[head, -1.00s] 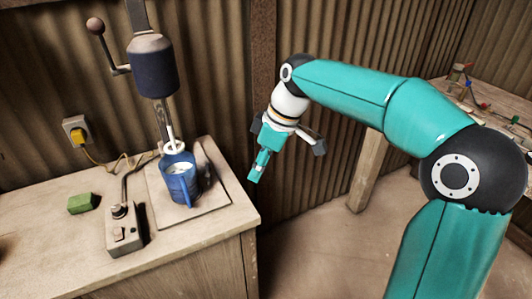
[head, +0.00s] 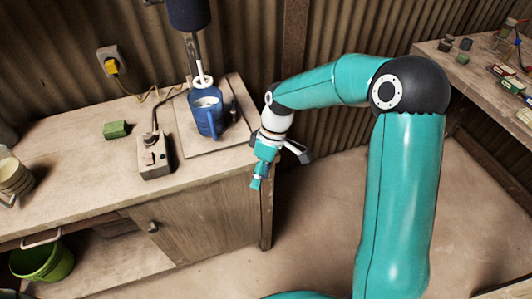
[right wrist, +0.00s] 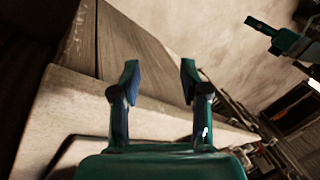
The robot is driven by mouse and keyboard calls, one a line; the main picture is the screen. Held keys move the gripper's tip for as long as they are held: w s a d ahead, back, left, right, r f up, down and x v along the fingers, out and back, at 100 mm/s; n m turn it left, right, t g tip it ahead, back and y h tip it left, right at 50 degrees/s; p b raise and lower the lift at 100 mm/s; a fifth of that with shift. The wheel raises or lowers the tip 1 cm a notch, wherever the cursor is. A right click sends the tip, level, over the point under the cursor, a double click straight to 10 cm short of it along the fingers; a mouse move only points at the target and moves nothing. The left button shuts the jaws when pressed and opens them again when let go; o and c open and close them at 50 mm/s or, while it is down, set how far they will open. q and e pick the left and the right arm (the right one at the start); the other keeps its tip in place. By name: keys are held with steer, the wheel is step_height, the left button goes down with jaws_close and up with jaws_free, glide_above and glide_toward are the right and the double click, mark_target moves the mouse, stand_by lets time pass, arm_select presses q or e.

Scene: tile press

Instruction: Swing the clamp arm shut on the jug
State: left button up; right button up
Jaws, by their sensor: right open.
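The blue jug (head: 206,112) stands upright on a board (head: 240,128) near the bench's right end, under the press head (head: 188,14). A white rod (head: 200,74) reaches down to the jug's mouth. A small dark upright part (head: 232,108) stands just right of the jug; I cannot tell whether it is the clamp arm. My right gripper (head: 257,182) hangs apart from the jug, by the bench's right front corner, pointing down. In the right wrist view its fingers (right wrist: 159,72) are spread with nothing between them. My left gripper does not show.
A grey lever box (head: 154,156) and a green block (head: 116,130) are on the bench (head: 70,160) left of the jug. The floor right of the bench is clear.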

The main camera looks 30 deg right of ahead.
steer(key=s+a+f+g+p, duration=0.1)
steer(key=s+a+f, duration=0.3)
steer(key=f, duration=0.4)
steer(key=shift+s+a+m, duration=0.15)
steer(key=shift+a+m, duration=0.25)
steer(key=shift+a, duration=0.05)
steer(key=shift+f, duration=0.1)
steer(key=shift+c, duration=0.2)
